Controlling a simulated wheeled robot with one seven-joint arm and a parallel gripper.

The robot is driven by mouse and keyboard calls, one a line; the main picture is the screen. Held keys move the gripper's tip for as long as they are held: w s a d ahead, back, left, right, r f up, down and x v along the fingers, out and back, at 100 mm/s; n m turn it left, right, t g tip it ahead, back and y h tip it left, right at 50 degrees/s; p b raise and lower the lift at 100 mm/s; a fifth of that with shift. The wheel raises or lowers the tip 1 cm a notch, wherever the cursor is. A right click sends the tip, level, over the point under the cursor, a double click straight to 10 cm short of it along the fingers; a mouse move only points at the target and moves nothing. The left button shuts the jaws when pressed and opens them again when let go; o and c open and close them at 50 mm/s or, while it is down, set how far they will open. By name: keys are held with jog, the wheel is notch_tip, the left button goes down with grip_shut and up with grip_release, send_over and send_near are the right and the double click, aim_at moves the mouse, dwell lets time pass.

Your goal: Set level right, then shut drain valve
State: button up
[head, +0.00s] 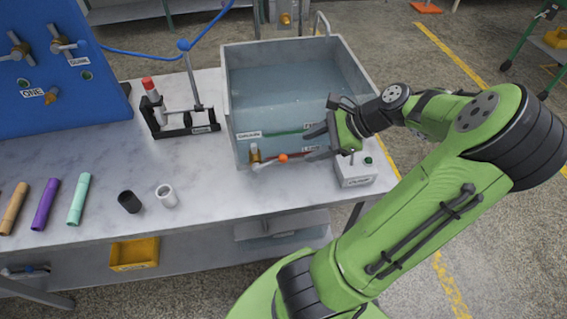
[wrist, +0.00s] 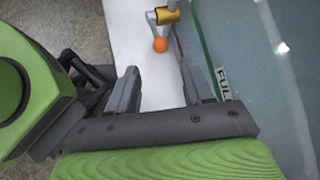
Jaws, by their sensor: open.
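The drain valve (head: 255,156) is a brass fitting low on the near wall of the grey water tank (head: 232,90). Its lever ends in an orange ball (head: 283,158) and points right, roughly along the wall. In the wrist view the brass body (wrist: 168,14) and orange ball (wrist: 160,45) lie ahead of the fingers. My gripper (head: 314,143) is open and empty at the tank's near right corner, right of the ball and apart from it. The tank holds water (head: 290,85). A green line (head: 285,132) marks the near wall; I cannot tell the exact level against it.
A grey box with a green button (head: 354,170) stands beside my gripper on the bench. A black stand (head: 185,125) and blue panel (head: 60,70) are left of the tank. Several loose tubes (head: 47,204) and two short sleeves (head: 130,202) lie at front left.

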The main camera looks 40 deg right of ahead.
aim_at(284, 157)
jog(key=b+x, duration=0.4)
jog(key=x, duration=0.6)
jog(key=shift+f, duration=0.15)
grip_shut()
